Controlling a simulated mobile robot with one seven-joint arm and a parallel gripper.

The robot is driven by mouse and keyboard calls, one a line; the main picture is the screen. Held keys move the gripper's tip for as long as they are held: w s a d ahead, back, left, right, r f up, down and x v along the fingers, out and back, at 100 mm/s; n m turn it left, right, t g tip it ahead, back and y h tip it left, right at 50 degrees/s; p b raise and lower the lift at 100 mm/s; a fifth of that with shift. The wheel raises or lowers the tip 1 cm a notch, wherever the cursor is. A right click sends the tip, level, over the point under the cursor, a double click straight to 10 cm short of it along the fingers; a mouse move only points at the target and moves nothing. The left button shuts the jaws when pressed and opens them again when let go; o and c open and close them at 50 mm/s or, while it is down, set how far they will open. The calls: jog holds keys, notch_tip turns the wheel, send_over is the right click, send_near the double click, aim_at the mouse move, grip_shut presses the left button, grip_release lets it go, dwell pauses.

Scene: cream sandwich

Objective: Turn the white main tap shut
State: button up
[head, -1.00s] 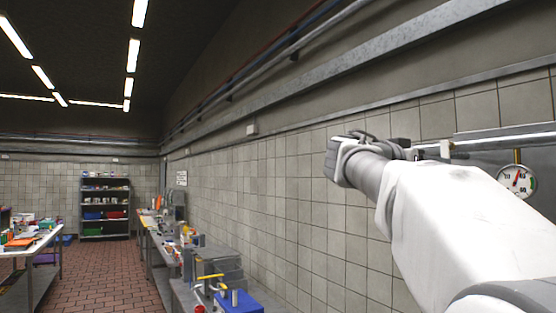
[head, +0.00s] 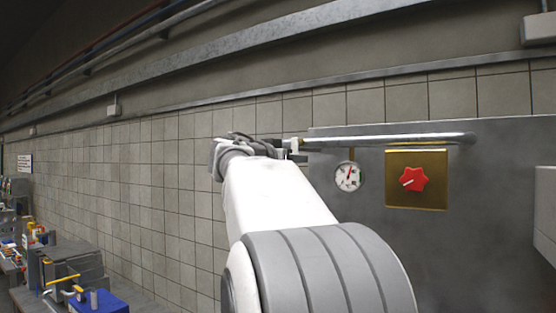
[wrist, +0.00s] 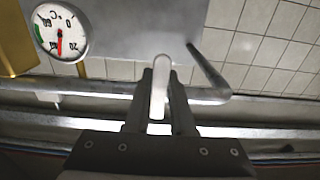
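The white main tap (head: 294,144) sits at the left end of a pale horizontal pipe (head: 390,140) on the wall panel. In the wrist view its white handle (wrist: 160,88) lies lengthwise between my two dark fingers. My gripper (wrist: 160,80) appears closed on this handle, with a finger against each side; no clear gap shows. In the head view my gripper (head: 287,151) is small and dark at the tap, partly hidden behind my white arm.
A round gauge (head: 348,177) hangs below the pipe, with a red knob (head: 414,179) on a brass plate to its right. A grey panel (head: 480,230) backs them. A cluttered counter with a blue box (head: 100,302) is at lower left. The tiled wall between is bare.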

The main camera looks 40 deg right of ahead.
grip_shut()
dwell(0.7)
jog(key=shift+s, duration=0.1)
dwell(0.5)
jog(key=shift+s+d+r+n+b, duration=0.15)
jog(key=shift+s+n+b, duration=0.3)
jog(key=shift+n, duration=1)
jog(key=shift+s+d+r+n+b, duration=0.1)
jog(key=shift+s+r+n+b, duration=0.25)
jog(key=shift+n, duration=1.15)
jog(key=shift+s+d+r+n+b, duration=0.1)
jog(key=shift+s+n+b, duration=0.4)
jog(key=shift+n, duration=0.95)
